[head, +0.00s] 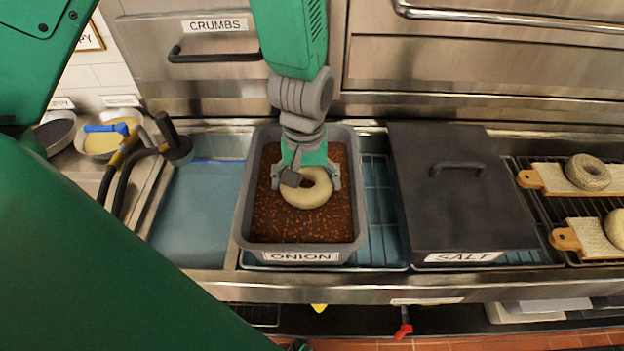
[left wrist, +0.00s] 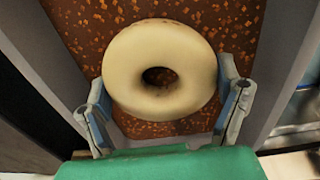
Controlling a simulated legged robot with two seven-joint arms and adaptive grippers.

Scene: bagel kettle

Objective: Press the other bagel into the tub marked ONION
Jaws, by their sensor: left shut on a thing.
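The tub marked ONION (head: 356,225) is a grey open container with reddish-brown, orange-flecked topping inside. A pale, plain bagel (head: 318,192) is in my left gripper (head: 306,180), over the middle of the topping. In the left wrist view the pale bagel (left wrist: 145,85) sits between the two fingers of my left gripper (left wrist: 165,105), one on each side. I cannot tell whether its underside touches the topping. A seeded bagel (head: 588,172) lies on a wooden board at the right. Another bagel (head: 616,228) lies on a nearer board, cut by the picture edge. My right gripper is not in view.
A dark lidded tub marked SALT (head: 455,200) stands right of the ONION tub. Blue water (head: 195,215) lies in a basin at left. Bowls, one holding a blue-handled brush (head: 105,128), stand at far left. A drawer marked CRUMBS (head: 215,60) is behind.

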